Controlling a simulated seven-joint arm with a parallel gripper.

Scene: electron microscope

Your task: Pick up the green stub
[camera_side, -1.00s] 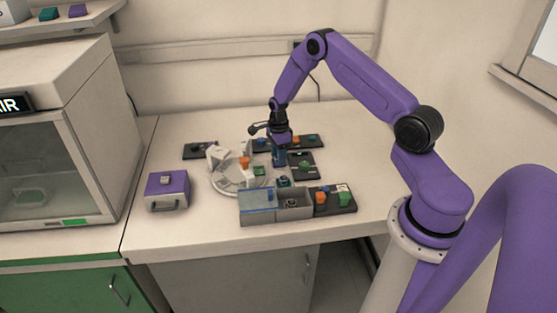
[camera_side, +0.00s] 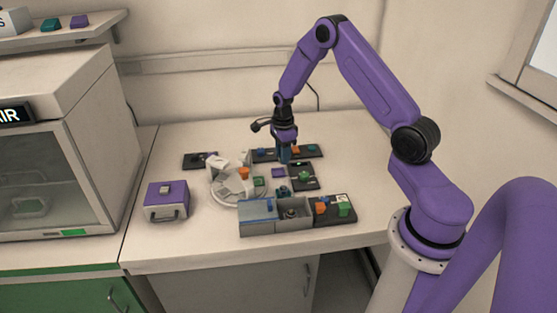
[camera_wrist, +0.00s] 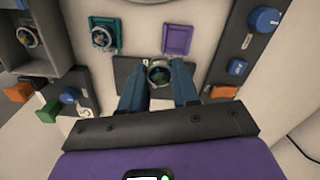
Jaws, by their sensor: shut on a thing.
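The green stub (camera_wrist: 158,74) is a small round metal piece with a dark green top. In the wrist view it sits between the two blue fingertips of my gripper (camera_wrist: 158,82), which is shut on it. In the side view my gripper (camera_side: 284,158) is above the bench, close to the purple square holder (camera_side: 278,172), and its fingers hide the stub there. The purple holder, with its top empty, lies just beyond the fingertips in the wrist view (camera_wrist: 177,38). A teal holder (camera_wrist: 103,35) with a metal ring sits beside it.
A small black board with a green knob (camera_side: 304,178) lies right of the gripper. A white round stage (camera_side: 230,200) stands left. A grey open-top box (camera_side: 258,228) and a black board with orange and green knobs are in front. A purple case (camera_side: 166,201) stands further left.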

